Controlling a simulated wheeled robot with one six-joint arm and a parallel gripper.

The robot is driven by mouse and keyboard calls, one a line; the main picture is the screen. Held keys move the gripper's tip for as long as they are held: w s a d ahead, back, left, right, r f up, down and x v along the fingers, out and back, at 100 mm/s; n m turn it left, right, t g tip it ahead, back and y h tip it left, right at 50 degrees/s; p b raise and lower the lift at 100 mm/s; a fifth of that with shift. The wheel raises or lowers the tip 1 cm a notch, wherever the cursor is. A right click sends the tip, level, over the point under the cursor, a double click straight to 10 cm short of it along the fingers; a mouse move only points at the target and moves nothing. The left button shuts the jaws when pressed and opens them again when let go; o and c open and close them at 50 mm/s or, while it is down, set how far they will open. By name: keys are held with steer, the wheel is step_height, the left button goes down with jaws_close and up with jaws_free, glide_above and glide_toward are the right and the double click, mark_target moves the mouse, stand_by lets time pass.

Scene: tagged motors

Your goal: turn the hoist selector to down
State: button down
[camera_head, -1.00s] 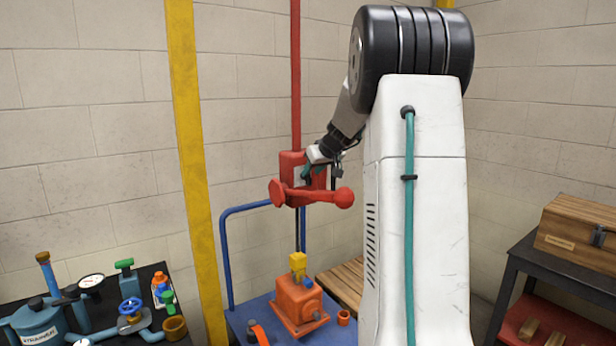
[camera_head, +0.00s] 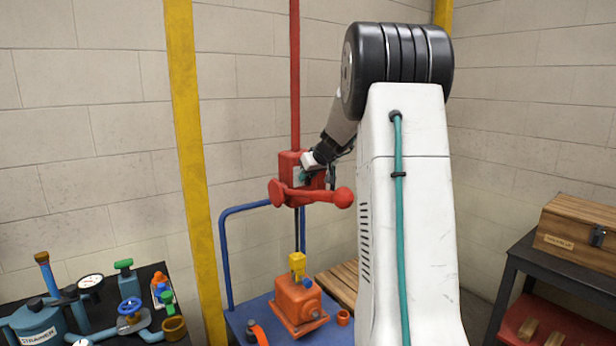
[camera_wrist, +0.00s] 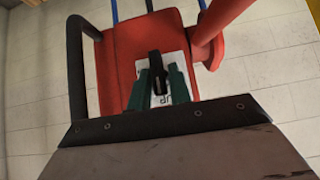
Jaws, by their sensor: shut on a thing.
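The red hoist box (camera_head: 288,160) hangs on a red post in front of the wall. In the wrist view, the box (camera_wrist: 122,50) fills the top middle, with a pale label plate (camera_wrist: 180,62) on its face. The black hoist selector (camera_wrist: 155,62) stands on this plate, its lever running nearly along the picture's vertical. My gripper (camera_wrist: 158,76) is at the plate, its teal fingers shut on the selector from both sides. Lettering that looks like "UP" shows on the plate between the fingers; the rest of the plate's marks are hidden. In the head view, my gripper (camera_head: 301,176) largely covers the selector.
A red bar with a round knob (camera_head: 343,197) crosses in front of the box, close to my gripper. Below stands an orange motor (camera_head: 298,300) on a blue cart (camera_head: 240,320). A yellow post (camera_head: 190,150) rises at left. A dark bench with a wooden box (camera_head: 580,235) is at right.

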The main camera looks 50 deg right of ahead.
steer(key=m+y, duration=0.1)
steer(key=t+y, duration=0.1)
steer(key=y, duration=0.1)
steer(key=shift+s+d+f+m, duration=0.1)
steer(key=shift+d+m, duration=0.2)
steer(key=shift+m, duration=0.1)
steer(key=m+t+y, duration=0.1)
steer(key=y, duration=0.1)
steer(key=m+y, duration=0.1)
steer(key=y, duration=0.1)
steer(key=shift+d+f+m+t, duration=0.15)
steer(key=shift+m+t, duration=0.15)
steer(key=shift+t, duration=0.1)
stand_by(0.4)
steer(key=c, duration=1.5)
jaws_free()
steer(key=shift+o, duration=0.2)
steer(key=v, duration=0.7)
steer(key=shift+s+d, duration=0.25)
steer(key=shift+s, duration=0.1)
